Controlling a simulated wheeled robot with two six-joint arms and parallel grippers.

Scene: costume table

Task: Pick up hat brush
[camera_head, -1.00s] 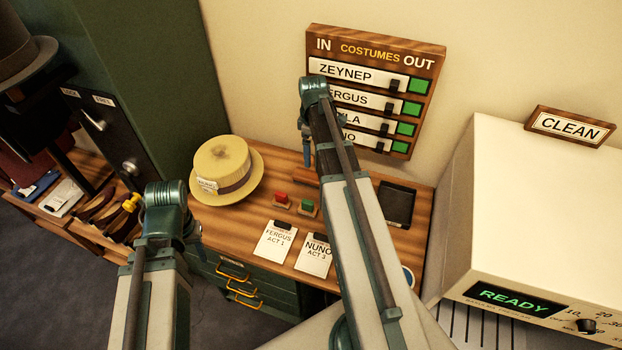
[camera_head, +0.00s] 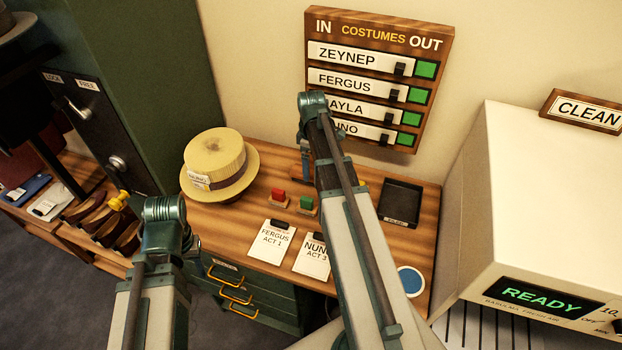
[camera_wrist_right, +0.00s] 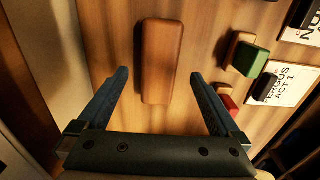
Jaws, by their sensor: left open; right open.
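The hat brush appears to be the brown, rounded wooden block (camera_wrist_right: 162,60) lying on the wooden desk in the right wrist view. My right gripper (camera_wrist_right: 160,75) is open above it. The block shows between the two blue fingers, with a gap on each side, and is not gripped. In the head view my right gripper (camera_head: 303,165) points down at the back of the desk and mostly hides the block. My left gripper (camera_head: 192,245) is largely hidden behind its own wrist, left of the desk front, and holds nothing I can see.
A straw hat (camera_head: 218,165) sits left on the desk (camera_head: 250,225). Red (camera_head: 278,195) and green (camera_head: 306,203) buttons and two cards (camera_head: 271,241) lie in front of my right gripper. A black tray (camera_head: 401,201) is at right. A white machine (camera_head: 540,200) stands further right.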

